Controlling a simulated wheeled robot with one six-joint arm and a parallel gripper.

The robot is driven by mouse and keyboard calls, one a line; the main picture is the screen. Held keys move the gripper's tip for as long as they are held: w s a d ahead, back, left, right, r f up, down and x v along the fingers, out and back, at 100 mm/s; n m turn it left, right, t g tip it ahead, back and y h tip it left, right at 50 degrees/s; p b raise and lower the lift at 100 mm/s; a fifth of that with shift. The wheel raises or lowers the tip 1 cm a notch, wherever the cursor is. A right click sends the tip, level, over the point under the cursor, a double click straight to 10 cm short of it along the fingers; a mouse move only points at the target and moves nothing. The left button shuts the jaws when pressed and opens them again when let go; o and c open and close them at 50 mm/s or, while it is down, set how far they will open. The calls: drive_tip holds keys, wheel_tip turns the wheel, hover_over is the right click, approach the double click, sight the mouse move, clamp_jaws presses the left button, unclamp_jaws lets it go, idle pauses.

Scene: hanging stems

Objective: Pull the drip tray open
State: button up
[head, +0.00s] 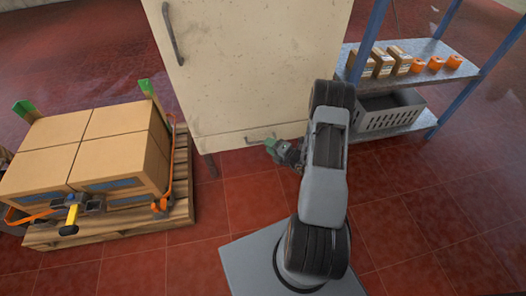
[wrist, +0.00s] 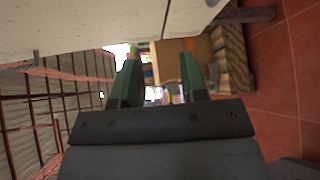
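The drip tray (head: 232,141) is the low pale strip at the bottom of the off-white cabinet (head: 250,70). It looks flush with the cabinet, and a thin bar handle (head: 262,139) runs along its front. My gripper (head: 272,147), with green fingers, is right by the handle's right end in the head view. In the wrist view the two green fingers (wrist: 158,75) stand apart with nothing seen between them but distant background. The cabinet face fills the top of that view. I cannot tell whether a finger touches the handle, since my gripper partly covers that spot.
A pallet (head: 150,222) with large cardboard boxes (head: 110,160) stands left of the cabinet. A shelf rack (head: 440,55) with small boxes, orange items and a grey crate (head: 385,118) stands right. The upper door has a long handle (head: 172,35). Red tiled floor is clear in front.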

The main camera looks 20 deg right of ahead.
drive_tip(key=d+f+m+t+h+b, duration=0.15)
drive_tip(key=d+f+m+h, duration=0.3)
drive_tip(key=f, duration=0.45)
drive_tip(key=shift+m, duration=0.55)
drive_tip(key=b+x, duration=0.1)
drive_tip(key=x, duration=0.3)
drive_tip(key=b+x, duration=0.2)
drive_tip(key=x, duration=0.2)
drive_tip(key=a+b+x, duration=0.1)
drive_tip(key=x, duration=0.3)
drive_tip(key=shift+b, duration=0.3)
drive_tip(key=shift+s+g, duration=0.1)
drive_tip(key=shift+g, duration=0.15)
clamp_jaws()
